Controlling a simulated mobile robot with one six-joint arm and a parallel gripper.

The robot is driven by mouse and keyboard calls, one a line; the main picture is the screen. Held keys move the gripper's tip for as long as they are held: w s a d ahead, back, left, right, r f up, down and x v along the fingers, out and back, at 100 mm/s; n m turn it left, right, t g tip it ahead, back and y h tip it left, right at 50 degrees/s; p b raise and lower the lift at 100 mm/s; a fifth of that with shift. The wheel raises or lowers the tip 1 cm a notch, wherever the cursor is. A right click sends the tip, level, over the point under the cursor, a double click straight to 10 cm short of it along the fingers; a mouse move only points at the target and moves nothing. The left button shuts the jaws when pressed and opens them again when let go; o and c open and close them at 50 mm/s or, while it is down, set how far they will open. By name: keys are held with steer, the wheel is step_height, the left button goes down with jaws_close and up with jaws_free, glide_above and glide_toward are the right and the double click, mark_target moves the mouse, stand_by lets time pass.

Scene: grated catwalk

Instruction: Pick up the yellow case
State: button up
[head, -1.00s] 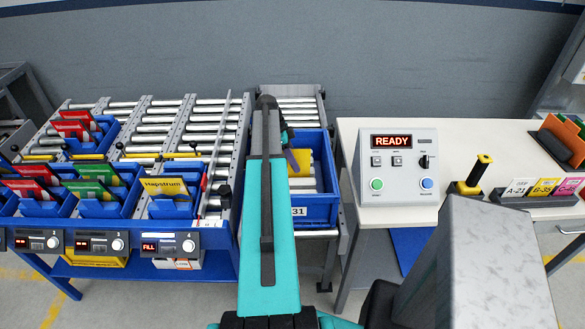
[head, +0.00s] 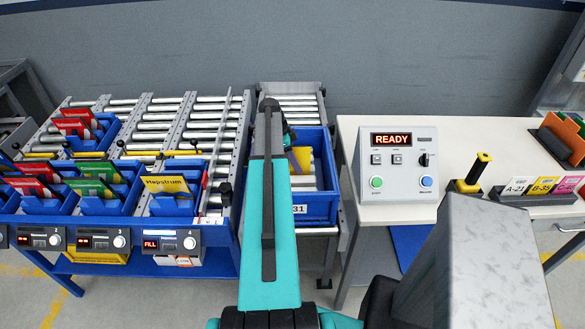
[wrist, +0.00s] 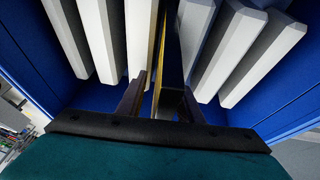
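A yellow case (head: 301,159) shows in the head view inside the blue bin marked 31 (head: 320,209), just right of my arm's end, partly hidden by it. In the wrist view a thin upright case with a yellow edge and a dark face (wrist: 172,72) stands between the two brown fingers of my gripper (wrist: 162,92). The fingers look spread, with a gap beside the case. Contact at the fingertips is hard to make out. Another yellow case labelled Hapstrum (head: 167,186) leans in a blue bin on the left rack.
Pale bars (wrist: 97,38) lie on both sides of the case in the wrist view, between blue bin walls. Left are a roller rack with red and green cases. Right is a white table (head: 462,145) with a READY control box (head: 398,167).

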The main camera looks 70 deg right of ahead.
mark_target(297, 153)
steer(key=shift+f, duration=0.1)
jaws_close()
stand_by(0.4)
step_height(297, 153, up, 9)
steer(key=p, duration=0.3)
steer(key=shift+r, duration=0.2)
steer(key=shift+r+p, duration=0.3)
steer(key=shift+r, duration=0.1)
